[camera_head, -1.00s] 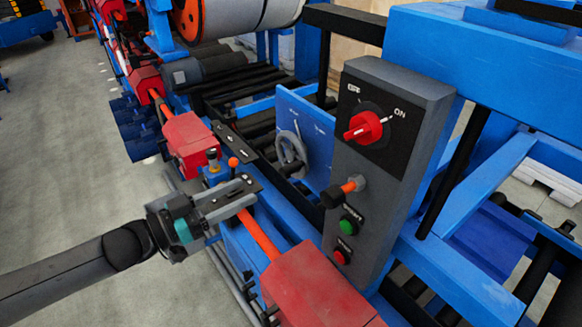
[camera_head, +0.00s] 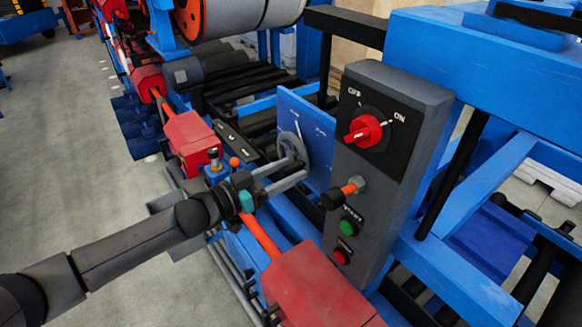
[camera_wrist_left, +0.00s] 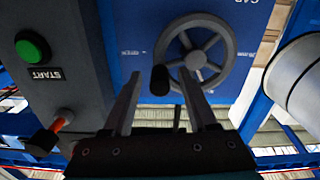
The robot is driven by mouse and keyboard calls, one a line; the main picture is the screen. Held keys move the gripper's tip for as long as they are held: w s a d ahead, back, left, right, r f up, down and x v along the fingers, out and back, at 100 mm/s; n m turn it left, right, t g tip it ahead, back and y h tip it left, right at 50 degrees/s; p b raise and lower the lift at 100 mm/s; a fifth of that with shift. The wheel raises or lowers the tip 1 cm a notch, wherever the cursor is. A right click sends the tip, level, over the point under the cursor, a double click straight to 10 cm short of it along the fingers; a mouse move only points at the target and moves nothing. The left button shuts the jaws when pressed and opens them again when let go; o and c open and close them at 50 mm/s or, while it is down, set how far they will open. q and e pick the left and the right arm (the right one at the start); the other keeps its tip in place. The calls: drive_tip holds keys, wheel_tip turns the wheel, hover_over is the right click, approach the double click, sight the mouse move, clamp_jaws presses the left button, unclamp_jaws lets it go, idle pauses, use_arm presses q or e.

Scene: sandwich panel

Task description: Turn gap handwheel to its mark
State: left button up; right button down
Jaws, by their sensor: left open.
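The grey gap handwheel (camera_head: 290,146) is mounted on the blue panel (camera_head: 313,132) beside the dark control box, partly hidden by my gripper in the head view. In the left wrist view the spoked handwheel (camera_wrist_left: 195,60) faces me, with a black crank knob (camera_wrist_left: 160,78) at its lower left rim. My left gripper (camera_head: 296,172) is at the near side of the wheel. In the left wrist view its two fingers (camera_wrist_left: 160,76) are apart, with the knob showing between their tips; I cannot tell whether they touch it. The panel markings are too small to read fully. My right gripper is not in view.
The control box (camera_head: 385,190) carries a red OFF/ON switch (camera_head: 364,130), an orange-and-black plunger (camera_head: 343,193), a green START button (camera_head: 348,226) and a red button (camera_head: 342,257). Red covers (camera_head: 315,285) and an orange shaft lie below my arm. Open floor lies at the left.

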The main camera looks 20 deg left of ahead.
use_arm(q)
drive_tip(key=shift+w+d, duration=0.4)
drive_tip(key=shift+w, duration=0.05)
clamp_jaws()
idle(0.3)
